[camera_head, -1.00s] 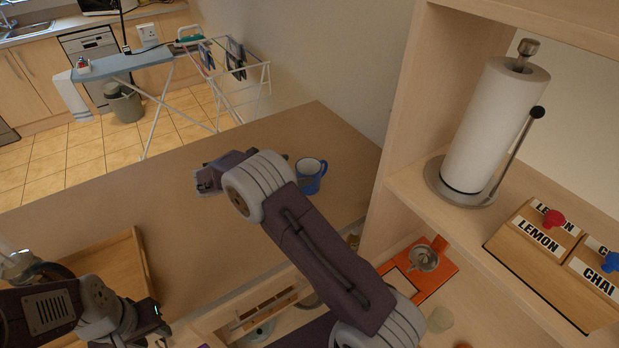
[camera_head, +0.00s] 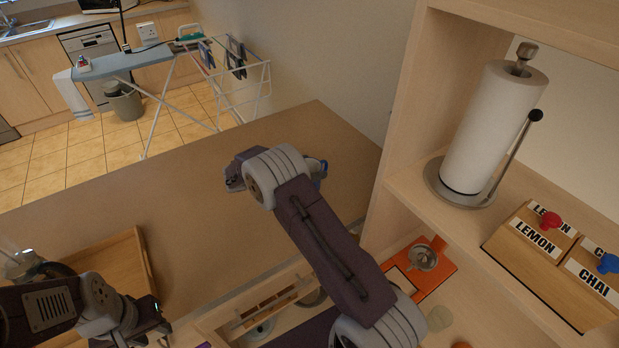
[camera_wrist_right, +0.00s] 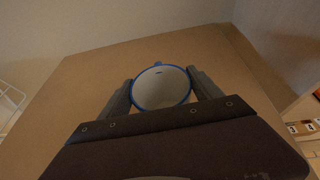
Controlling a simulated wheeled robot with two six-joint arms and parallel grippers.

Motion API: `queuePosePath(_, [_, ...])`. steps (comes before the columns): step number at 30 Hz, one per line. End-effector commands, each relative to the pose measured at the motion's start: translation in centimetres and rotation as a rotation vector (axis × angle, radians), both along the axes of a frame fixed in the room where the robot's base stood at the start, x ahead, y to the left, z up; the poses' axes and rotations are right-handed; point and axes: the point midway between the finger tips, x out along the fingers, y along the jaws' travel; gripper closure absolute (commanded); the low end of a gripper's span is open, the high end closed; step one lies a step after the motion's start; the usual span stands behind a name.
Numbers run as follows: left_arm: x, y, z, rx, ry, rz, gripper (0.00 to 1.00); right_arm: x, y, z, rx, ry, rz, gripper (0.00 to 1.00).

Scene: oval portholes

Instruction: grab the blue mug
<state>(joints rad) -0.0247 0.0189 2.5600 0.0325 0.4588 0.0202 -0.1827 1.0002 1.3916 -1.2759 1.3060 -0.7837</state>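The blue mug (camera_head: 321,168) stands on the brown countertop and is mostly hidden behind my right arm in the head view. In the right wrist view the mug (camera_wrist_right: 161,87) shows its blue rim and white inside, with its handle at the far side. My right gripper (camera_wrist_right: 160,84) is open, with one finger on each side of the mug; I cannot tell whether the fingers touch it. In the head view the right fingertips are hidden behind the wrist. My left gripper (camera_head: 152,322) is at the lower left, away from the mug; its finger opening is unclear.
A wooden tray (camera_head: 143,262) lies at the left of the countertop (camera_head: 190,190). A shelf with a paper towel roll (camera_head: 494,125) and a labelled box (camera_head: 530,240) stands at the right. An orange board (camera_head: 432,283) lies below it. The countertop's middle is clear.

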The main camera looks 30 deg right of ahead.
Motion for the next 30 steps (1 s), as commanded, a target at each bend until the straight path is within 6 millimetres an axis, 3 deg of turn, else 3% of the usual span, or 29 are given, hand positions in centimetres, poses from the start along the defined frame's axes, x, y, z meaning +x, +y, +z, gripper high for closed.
queuePosePath(2, [0.0, 0.0, 0.0, 0.000, 0.000, 0.000, 0.64, 0.0, 0.0, 0.0, -0.001, -0.001, 0.000, 0.83])
queuePosePath(11, [0.0, 0.0, 0.0, 0.000, 0.000, 0.000, 0.64, 0.0, 0.0, 0.6, 0.000, -0.002, 0.000, 0.83])
queuePosePath(18, [0.0, 0.0, -0.3, 0.000, 0.000, 0.000, 0.64, -0.1, -0.1, 4.5, -0.001, -0.005, -0.001, 0.83])
queuePosePath(30, [0.0, 0.0, -1.1, 0.000, 0.000, 0.000, 0.64, -8.5, -4.1, 9.7, -0.002, -0.003, -0.001, 0.83])
